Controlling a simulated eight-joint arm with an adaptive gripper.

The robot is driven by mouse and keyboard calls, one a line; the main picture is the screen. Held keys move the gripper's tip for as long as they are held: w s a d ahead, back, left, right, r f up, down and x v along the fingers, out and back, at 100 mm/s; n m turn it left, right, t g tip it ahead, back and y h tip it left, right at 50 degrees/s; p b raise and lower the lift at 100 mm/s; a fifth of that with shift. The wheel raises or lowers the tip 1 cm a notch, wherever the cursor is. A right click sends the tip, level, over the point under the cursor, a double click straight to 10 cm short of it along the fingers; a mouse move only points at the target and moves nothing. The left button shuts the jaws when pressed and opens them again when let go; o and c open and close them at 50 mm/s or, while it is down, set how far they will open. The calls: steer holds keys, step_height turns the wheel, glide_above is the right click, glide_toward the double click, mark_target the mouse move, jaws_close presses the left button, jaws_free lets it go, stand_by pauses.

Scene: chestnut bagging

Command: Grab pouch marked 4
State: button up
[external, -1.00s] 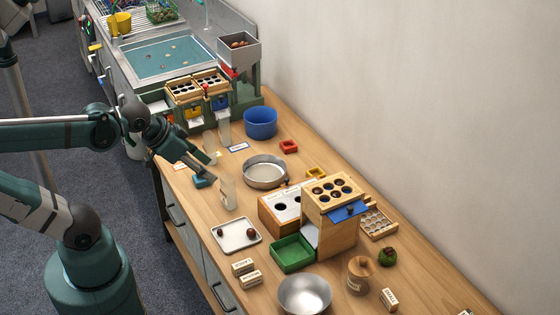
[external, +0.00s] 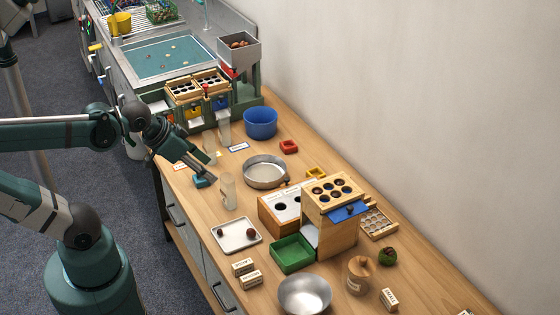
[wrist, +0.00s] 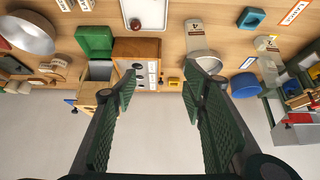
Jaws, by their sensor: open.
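A pale translucent pouch (external: 228,191) stands on the table just right of my gripper in the external view. In the wrist view this pouch (wrist: 195,36) has a tag that reads 4, and it is at the top, right of centre. My gripper (external: 211,174) reaches down toward the table, close to the pouch and up and left of it. In the wrist view my gripper (wrist: 160,86) is open, with nothing between its fingers. The pouch lies beyond the fingertips, apart from them. A second pouch (wrist: 267,46) with a tag sits farther right.
A white tray (external: 236,236) and a wooden box (external: 278,211) stand in front. Bare wood surrounds the pouch.

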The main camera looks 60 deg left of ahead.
steer(key=shift+w+a+n+p, duration=0.55)
steer(key=shift+w+n, duration=0.45)
steer(key=shift+n, duration=0.1)
steer(key=n+g+p, duration=0.7)
steer(key=n, duration=0.9)
glide_toward(227, 178)
steer(key=f, duration=0.7)
steer(key=shift+d+f, duration=0.2)
steer(key=shift+d, duration=0.05)
steer(key=shift+a+f+n, duration=0.25)
steer(key=shift+f+n, duration=0.25)
steer(key=shift+f, duration=0.2)
steer(key=shift+f+b, duration=0.45)
steer(key=shift+f, duration=0.85)
